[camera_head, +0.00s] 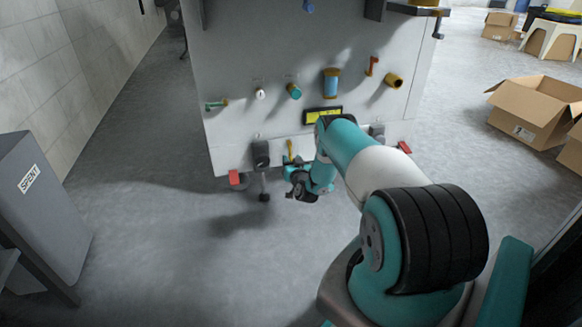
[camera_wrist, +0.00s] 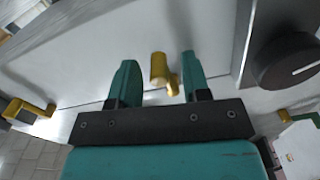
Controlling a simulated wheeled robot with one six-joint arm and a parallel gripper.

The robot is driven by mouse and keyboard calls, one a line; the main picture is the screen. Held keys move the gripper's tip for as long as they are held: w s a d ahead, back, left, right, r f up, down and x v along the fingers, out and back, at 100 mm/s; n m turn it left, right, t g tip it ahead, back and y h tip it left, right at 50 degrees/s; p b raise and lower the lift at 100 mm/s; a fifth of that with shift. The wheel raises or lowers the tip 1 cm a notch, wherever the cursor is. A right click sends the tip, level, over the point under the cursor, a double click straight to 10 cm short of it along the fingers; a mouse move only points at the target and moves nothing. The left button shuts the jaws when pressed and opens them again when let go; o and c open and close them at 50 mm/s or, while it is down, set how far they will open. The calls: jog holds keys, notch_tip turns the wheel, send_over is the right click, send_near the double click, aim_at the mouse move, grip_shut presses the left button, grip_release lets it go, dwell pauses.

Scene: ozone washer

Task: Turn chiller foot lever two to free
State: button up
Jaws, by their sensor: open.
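A grey-white cabinet (camera_head: 270,100) stands ahead. Red foot levers show low at its base, one at the left (camera_head: 236,178) and one at the right (camera_head: 404,147); no readable label tells which is lever two. My gripper (camera_head: 298,190) is low before the cabinet's lower front. In the wrist view, my open gripper (camera_wrist: 155,85) has a yellow handle (camera_wrist: 160,68) between or just beyond its fingers, with gaps to both. Contact is not clear. The same yellow colour shows on a small upright handle (camera_head: 290,148) in the head view. My arm hides part of the cabinet's lower right.
A black knob (camera_wrist: 285,62) and another yellow handle (camera_wrist: 28,110) flank the fingers in the wrist view. A grey bin (camera_head: 40,215) is at left, a cardboard box (camera_head: 535,110) at right. Floor left of my arm is clear.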

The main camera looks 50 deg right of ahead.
jog(key=shift+w, duration=0.15)
grip_shut()
